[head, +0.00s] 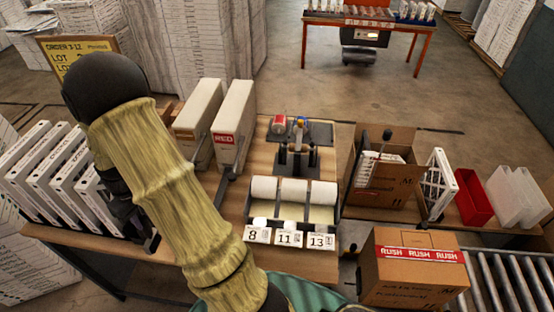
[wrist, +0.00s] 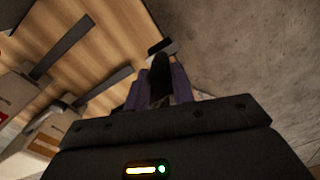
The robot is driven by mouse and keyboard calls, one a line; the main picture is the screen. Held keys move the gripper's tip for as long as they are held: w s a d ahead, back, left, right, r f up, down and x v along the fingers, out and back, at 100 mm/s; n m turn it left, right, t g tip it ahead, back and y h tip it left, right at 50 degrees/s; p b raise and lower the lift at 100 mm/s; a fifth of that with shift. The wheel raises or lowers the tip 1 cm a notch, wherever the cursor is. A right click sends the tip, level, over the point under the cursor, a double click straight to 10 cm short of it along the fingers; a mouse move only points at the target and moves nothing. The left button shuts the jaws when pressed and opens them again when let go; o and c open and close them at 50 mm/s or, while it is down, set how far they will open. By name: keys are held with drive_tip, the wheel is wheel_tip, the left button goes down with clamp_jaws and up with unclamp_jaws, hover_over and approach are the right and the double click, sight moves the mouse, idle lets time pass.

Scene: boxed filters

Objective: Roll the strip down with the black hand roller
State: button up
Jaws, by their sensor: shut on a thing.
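My gripper (wrist: 160,92) shows at the bottom middle of the wrist view, its purplish fingers shut on an upright black piece (wrist: 160,70). This looks like the handle of the black hand roller; its other end is not clear. A red strip printed RUSH (head: 420,253) lies across the brown carton (head: 400,288) at the lower right, well apart from my arm. Whether its edges are pressed flat cannot be told.
Two upright boxes (head: 234,125) stand on the wooden bench beside my arm. A tape dispenser (head: 297,150) and white label rolls (head: 294,190) are right of them. An open carton (head: 372,190) holds filters and a black-topped thing. White filters (head: 50,178) line the left. A roller conveyor (head: 505,285) is lower right.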

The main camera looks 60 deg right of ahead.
drive_tip(key=a+f+b, duration=0.5)
drive_tip(key=f, duration=0.5)
drive_tip(key=a+f+b, duration=0.4)
drive_tip(key=f+b, duration=0.1)
drive_tip(key=f, duration=0.5)
drive_tip(key=shift+w+a, duration=0.35)
drive_tip(key=shift+s+a, duration=0.1)
